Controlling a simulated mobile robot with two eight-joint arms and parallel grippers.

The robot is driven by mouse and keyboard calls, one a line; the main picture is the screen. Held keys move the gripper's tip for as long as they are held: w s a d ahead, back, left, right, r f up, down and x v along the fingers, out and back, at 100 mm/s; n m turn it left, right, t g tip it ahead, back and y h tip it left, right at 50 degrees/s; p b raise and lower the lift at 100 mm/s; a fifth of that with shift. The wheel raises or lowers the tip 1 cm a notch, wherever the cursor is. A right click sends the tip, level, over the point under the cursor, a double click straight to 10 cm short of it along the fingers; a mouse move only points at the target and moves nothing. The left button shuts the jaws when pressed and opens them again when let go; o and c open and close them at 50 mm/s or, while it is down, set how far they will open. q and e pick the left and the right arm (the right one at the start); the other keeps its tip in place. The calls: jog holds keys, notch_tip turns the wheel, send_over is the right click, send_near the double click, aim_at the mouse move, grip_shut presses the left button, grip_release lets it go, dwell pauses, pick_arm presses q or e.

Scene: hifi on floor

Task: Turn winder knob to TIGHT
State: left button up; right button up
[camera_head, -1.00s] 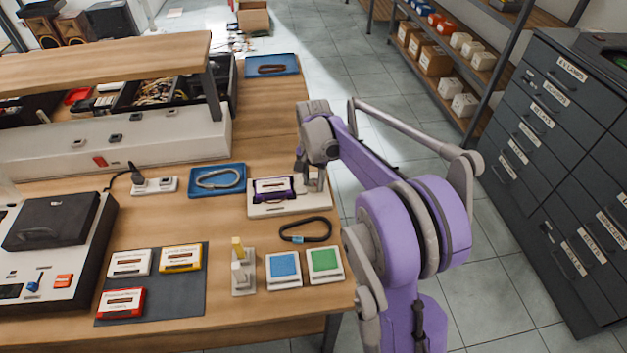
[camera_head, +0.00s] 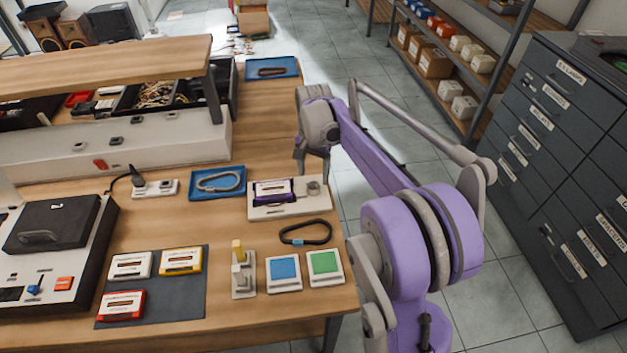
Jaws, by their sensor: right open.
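The winder (camera_head: 290,208) is a pale flat block near the right edge of the wooden workbench. A purple-edged cassette (camera_head: 273,190) sits in its left part. The round grey winder knob (camera_head: 314,188) is on its right part and shows uncovered. The knob's setting is too small to read. My right gripper (camera_head: 312,168) is open and empty, with its fingers pointing down. In the picture it is just above and behind the knob, apart from it. My left gripper is out of view.
A blue tray (camera_head: 218,182) with a grey band lies left of the winder. A black strap (camera_head: 305,232) and blue and green pads (camera_head: 325,263) lie in front of it. Several cassettes rest on a dark mat (camera_head: 178,297). A long white unit (camera_head: 150,140) stands behind.

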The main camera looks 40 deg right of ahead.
aim_at(313, 186)
notch_tip(313, 186, up, 6)
dwell(0.7)
